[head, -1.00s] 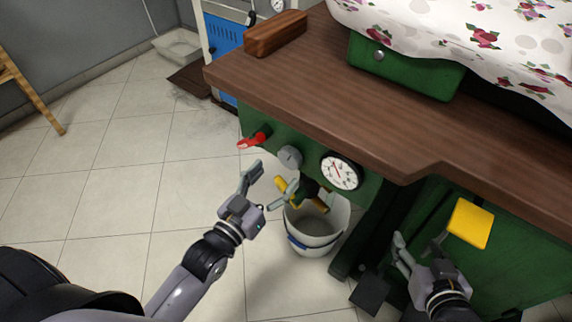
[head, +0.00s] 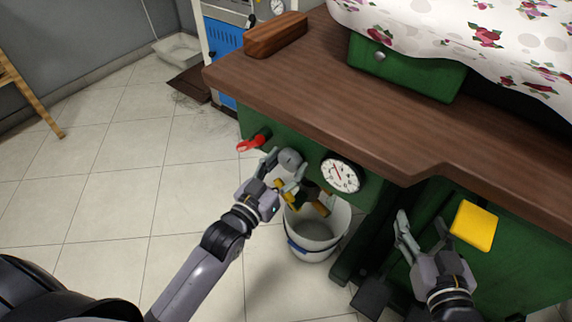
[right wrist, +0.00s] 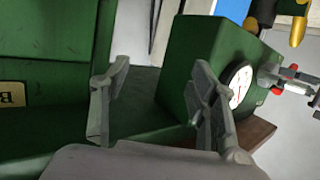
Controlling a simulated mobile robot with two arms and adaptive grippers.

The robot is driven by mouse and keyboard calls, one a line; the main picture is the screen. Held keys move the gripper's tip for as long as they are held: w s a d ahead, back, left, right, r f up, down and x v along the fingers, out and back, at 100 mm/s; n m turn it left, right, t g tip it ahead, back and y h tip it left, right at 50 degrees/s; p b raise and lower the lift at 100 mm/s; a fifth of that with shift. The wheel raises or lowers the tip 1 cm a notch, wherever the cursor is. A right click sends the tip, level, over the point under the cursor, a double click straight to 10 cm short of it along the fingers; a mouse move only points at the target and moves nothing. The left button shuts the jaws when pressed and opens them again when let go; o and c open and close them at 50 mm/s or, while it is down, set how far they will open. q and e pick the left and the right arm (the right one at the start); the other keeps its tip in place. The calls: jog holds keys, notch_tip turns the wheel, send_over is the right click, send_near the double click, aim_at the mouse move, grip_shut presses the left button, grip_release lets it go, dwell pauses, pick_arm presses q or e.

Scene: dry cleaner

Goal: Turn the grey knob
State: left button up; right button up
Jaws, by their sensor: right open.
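The grey knob (head: 290,157) is on the green front panel under the wooden tabletop, between a red handle and a round gauge. My left gripper (head: 281,168) is at the knob with its fingers apart, one on the knob's left and one at its lower right. I cannot tell whether they touch it. My right gripper (head: 421,226) is open and empty in front of the green body, left of a yellow pad. Its two spread fingers (right wrist: 160,98) also show in the right wrist view, with nothing between them.
The red handle (head: 254,141) is left of the knob; the white gauge (head: 341,174) is right of it. Yellow-handled fittings (head: 323,203) sit just below. A white bucket (head: 318,242) stands on the floor beneath. The wooden tabletop (head: 330,90) overhangs the panel. Floor at left is clear.

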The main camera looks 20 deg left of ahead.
pick_arm(q)
jog(key=c, duration=0.7)
pick_arm(e)
jog(key=shift+f, duration=0.1)
pick_arm(q)
jog(key=shift+r+m+p, duration=0.1)
jog(key=shift+m+p, duration=1)
jog(key=shift+p, duration=0.05)
jog(key=m+p, duration=0.2)
jog(key=m, duration=0.1)
jog(key=shift+m, duration=0.4)
jog(key=shift+m+t+h+p, duration=0.3)
jog(key=shift+m+p, duration=0.5)
jog(key=shift+m, duration=0.8)
pick_arm(e)
jog(key=s+d+f+g+h, duration=0.1)
jog(key=s+d+f+g, duration=0.2)
jog(key=s, duration=0.5)
jog(key=s+d+f+g+h, duration=0.1)
jog(key=s+d+f+g, duration=0.1)
jog(key=s+f+g, duration=0.4)
jog(key=shift+s+d+f+m+g+h, duration=0.15)
jog(key=shift+s+d+m+g+h, duration=0.2)
jog(key=shift+s+g, duration=0.55)
